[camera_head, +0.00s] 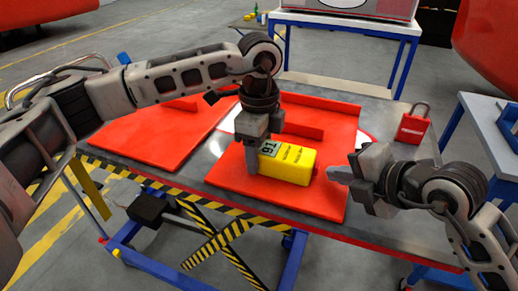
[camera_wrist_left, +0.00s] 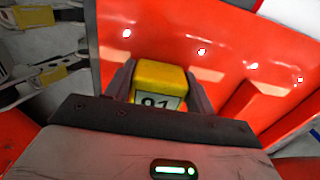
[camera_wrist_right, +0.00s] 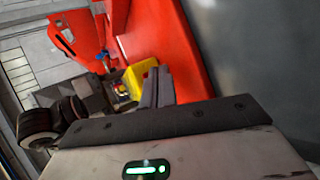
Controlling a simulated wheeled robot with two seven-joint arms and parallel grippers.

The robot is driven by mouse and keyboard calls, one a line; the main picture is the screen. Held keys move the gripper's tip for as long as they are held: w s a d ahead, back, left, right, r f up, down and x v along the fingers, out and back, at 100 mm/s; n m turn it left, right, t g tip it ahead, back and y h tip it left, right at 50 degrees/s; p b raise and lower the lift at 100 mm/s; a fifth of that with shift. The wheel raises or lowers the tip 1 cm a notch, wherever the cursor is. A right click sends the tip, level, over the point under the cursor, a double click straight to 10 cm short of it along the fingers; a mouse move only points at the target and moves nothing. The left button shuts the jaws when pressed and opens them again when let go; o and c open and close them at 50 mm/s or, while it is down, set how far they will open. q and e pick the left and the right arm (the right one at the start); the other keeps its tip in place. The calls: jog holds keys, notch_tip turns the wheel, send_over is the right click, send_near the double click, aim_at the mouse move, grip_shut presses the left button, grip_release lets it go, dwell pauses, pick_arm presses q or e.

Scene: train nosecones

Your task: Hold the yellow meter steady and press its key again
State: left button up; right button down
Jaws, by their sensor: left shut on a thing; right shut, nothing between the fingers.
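The yellow meter (camera_head: 290,163) lies on the red panel, its display reading 91. My left gripper (camera_head: 253,158) comes down from above and is shut on the meter's left end. In the left wrist view the yellow meter (camera_wrist_left: 160,78) sits between the two fingers, with part of its display showing. My right gripper (camera_head: 335,174) is shut and empty, its fingertips pointing at the meter's right end with a small gap. In the right wrist view the meter (camera_wrist_right: 140,72) is just beyond the shut fingers (camera_wrist_right: 158,86); its key is too small to make out clearly.
The red panel (camera_head: 285,203) has a raised rim and lies on a grey metal table (camera_head: 385,215) with a striped front edge. A red padlock (camera_head: 413,124) stands at the table's back right. Another red panel (camera_head: 150,138) lies to the left.

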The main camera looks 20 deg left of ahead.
pick_arm(q)
jog(key=shift+s+f, duration=0.1)
jog(key=shift+f, duration=0.15)
pick_arm(e)
jog(key=shift+a, duration=0.1)
dwell(0.3)
jog(key=shift+a, duration=0.55)
dwell(0.4)
jog(key=shift+d, duration=0.65)
jog(key=shift+w+d, duration=0.1)
jog(key=shift+d, duration=2.9)
